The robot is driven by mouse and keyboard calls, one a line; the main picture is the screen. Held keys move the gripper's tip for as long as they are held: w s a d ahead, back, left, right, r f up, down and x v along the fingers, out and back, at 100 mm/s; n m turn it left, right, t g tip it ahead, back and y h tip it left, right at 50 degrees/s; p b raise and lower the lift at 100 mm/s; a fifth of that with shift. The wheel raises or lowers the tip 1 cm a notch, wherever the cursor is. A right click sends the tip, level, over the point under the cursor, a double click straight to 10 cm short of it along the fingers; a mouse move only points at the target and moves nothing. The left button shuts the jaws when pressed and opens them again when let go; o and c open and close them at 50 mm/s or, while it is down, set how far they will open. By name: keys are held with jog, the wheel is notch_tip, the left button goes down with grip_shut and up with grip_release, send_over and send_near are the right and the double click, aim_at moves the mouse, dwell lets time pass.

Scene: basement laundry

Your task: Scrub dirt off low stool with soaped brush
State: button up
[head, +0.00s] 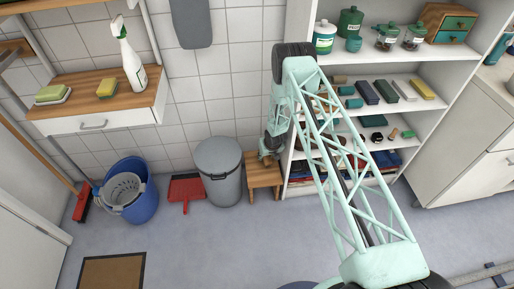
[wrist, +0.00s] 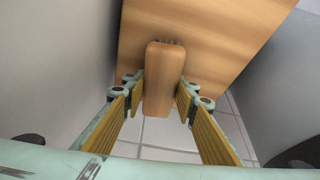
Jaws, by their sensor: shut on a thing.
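The low wooden stool (head: 262,178) stands on the floor between the grey bin and the shelf unit. Its wooden top fills the upper middle of the wrist view (wrist: 225,30). My gripper (head: 267,157) is over the stool in the head view. In the wrist view my gripper (wrist: 160,92) is shut on a wooden brush (wrist: 163,75), with a finger on each side. A strip of dark bristles shows at the brush's far end, close to the stool top; I cannot tell whether they touch. I make out no clear dirt or soap.
A grey bin (head: 220,172) stands just left of the stool, and a shelf unit (head: 375,147) just right. A red dustpan (head: 186,188) and blue bucket (head: 143,203) are further left. A green soap bar (head: 53,92) and a sponge (head: 107,88) lie on the wall counter. The front floor is open.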

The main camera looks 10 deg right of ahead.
jog(key=shift+w+r, duration=0.1)
jog(key=shift+w, duration=0.35)
jog(key=shift+r+p, duration=1.4)
jog(key=shift+r, duration=2.75)
jog(key=shift+v, duration=1)
jog(key=s+r+b, duration=0.1)
jog(key=s+r, duration=0.7)
jog(key=r, duration=0.3)
jog(key=s+r+m+b, duration=0.1)
jog(key=s+r, duration=0.7)
jog(key=r, duration=0.3)
jog(key=s+r, duration=0.8)
jog(key=r, duration=0.4)
jog(key=shift+s+m+h+b, duration=0.25)
jog(key=shift+m+h+b, duration=0.05)
jog(key=shift+b, duration=0.1)
